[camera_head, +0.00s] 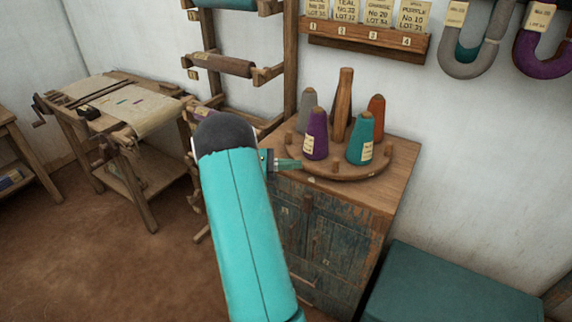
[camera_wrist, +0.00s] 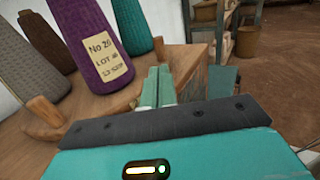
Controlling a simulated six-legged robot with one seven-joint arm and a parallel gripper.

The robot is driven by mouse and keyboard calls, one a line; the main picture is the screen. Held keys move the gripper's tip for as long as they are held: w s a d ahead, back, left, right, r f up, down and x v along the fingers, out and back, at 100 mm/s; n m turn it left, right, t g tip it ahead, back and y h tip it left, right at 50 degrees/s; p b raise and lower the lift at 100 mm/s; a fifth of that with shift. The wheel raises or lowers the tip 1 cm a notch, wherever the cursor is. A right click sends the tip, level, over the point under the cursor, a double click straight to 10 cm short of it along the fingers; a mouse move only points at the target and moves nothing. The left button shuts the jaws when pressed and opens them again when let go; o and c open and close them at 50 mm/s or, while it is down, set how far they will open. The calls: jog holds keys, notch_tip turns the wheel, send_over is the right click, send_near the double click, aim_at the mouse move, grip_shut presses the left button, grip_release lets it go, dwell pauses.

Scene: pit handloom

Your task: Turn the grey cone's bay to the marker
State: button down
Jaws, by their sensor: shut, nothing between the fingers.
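A round wooden turntable (camera_head: 340,171) with short pegs stands on a cabinet. The grey cone (camera_head: 308,102) is at its back left, partly hidden by the purple cone (camera_head: 316,134). The teal cone (camera_head: 360,140) is at front right and the orange cone (camera_head: 377,106) behind it. My gripper (camera_head: 299,164) is shut and empty at the turntable's front left edge. In the wrist view the shut fingers (camera_wrist: 158,86) point toward a rim peg (camera_wrist: 159,48); I cannot tell whether they touch. A small pale spot (camera_head: 311,179) below the rim may be the marker.
A thick wooden post (camera_head: 343,95) rises at the turntable's centre. The cabinet (camera_head: 330,235) has worn doors. A green chest (camera_head: 450,285) stands at front right, a loom table (camera_head: 125,105) at left. A shelf with labelled cards (camera_head: 365,40) hangs above.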

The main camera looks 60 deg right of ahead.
jog(key=x, duration=0.9)
jog(key=shift+s, duration=0.2)
